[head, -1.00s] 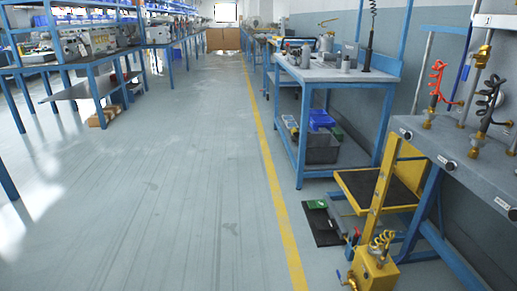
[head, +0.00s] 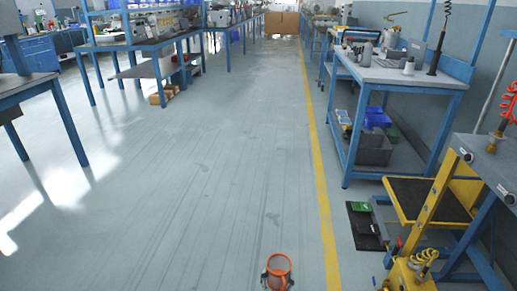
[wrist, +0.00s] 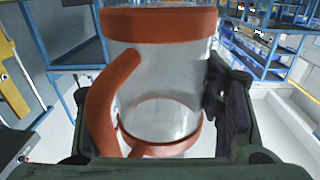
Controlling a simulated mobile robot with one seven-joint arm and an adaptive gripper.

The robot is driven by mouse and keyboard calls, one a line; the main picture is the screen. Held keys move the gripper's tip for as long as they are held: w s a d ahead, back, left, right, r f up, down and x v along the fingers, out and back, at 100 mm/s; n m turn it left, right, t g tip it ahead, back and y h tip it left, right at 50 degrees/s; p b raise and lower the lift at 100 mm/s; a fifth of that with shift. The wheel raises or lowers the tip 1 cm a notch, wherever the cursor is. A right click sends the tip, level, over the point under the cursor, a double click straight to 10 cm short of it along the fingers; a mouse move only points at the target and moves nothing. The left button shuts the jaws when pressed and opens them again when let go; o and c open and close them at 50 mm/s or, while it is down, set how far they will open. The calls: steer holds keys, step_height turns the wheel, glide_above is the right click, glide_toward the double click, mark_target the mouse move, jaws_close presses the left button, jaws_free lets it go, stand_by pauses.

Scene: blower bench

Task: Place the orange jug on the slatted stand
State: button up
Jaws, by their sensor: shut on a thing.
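The orange jug (head: 279,263) shows at the bottom edge of the head view, with an orange rim and handle and a clear body. It fills the middle of the wrist view (wrist: 160,70), its handle on the left. My gripper (head: 277,279) is shut on the jug, with dark fingers on both sides of it; the gripper also shows in the wrist view (wrist: 160,115). The jug is held over open floor, away from any bench. I cannot make out a slatted stand in either view.
A blue-framed workbench (head: 400,72) with cups and tools on top stands ahead on the right. A yellow-framed step (head: 425,200) and a black mat (head: 364,226) lie nearer on the right. A dark-topped table (head: 25,92) stands on the left. The middle floor is clear.

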steer(key=s+a+r+n+y, duration=0.25)
steer(key=s+a, duration=0.25)
steer(key=a, duration=0.3)
step_height(320, 180, up, 9)
steer(key=w+m+h, duration=0.1)
steer(key=m+h, duration=0.3)
steer(key=h, duration=0.1)
steer(key=shift+d+g+p, duration=0.3)
steer(key=shift+d, duration=0.05)
steer(key=shift+f, duration=0.1)
